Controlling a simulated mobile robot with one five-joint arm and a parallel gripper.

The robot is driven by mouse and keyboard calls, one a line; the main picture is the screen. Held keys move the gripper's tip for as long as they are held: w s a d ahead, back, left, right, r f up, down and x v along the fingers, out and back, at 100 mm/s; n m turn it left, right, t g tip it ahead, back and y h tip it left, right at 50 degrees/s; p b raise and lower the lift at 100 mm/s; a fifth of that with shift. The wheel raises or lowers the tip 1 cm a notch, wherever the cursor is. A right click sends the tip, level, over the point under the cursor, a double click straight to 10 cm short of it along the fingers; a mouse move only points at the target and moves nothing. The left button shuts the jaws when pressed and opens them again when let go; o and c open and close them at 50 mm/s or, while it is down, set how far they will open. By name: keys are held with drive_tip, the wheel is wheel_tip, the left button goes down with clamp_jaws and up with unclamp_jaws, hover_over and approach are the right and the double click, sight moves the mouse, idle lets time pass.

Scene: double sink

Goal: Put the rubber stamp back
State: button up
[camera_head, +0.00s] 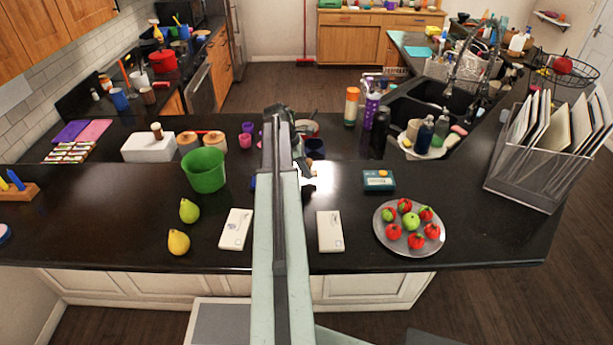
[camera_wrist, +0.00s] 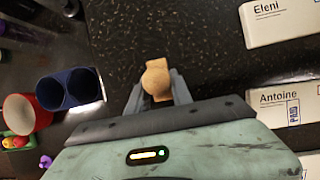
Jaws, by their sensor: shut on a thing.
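My gripper (camera_wrist: 157,92) is shut on a light wooden rubber stamp (camera_wrist: 156,75), seen in the wrist view between the two grey fingers. Its rounded wooden handle shows; its printing face is hidden. In the head view my arm covers most of the gripper and the stamp cannot be made out. A teal box (camera_head: 378,180), perhaps an ink pad, lies on the black counter right of my arm. The wrist view shows a white piece marked "Antoine" (camera_wrist: 286,98) and one marked "Eleni" (camera_wrist: 280,20).
A green bucket (camera_head: 205,169), two pears (camera_head: 189,210) and a plate of fruit (camera_head: 381,238) stand on the counter.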

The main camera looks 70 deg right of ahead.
drive_tip(key=shift+a+f+b, duration=0.1)
drive_tip(key=shift+f+b, duration=0.65)
drive_tip(key=shift+f, duration=0.75)
drive_tip(key=o, duration=1)
drive_tip(key=shift+a, duration=0.1)
drive_tip(key=shift+o, duration=0.2)
drive_tip(key=shift+r, duration=0.2)
drive_tip(key=shift+r+p, duration=0.2)
drive_tip(key=shift+p, duration=0.25)
drive_tip(key=p+v, duration=1)
drive_tip(key=v, duration=0.1)
drive_tip(key=shift+w+r+p, duration=0.2)
drive_tip(key=shift+r+p, duration=0.1)
drive_tip(key=shift+p, duration=0.05)
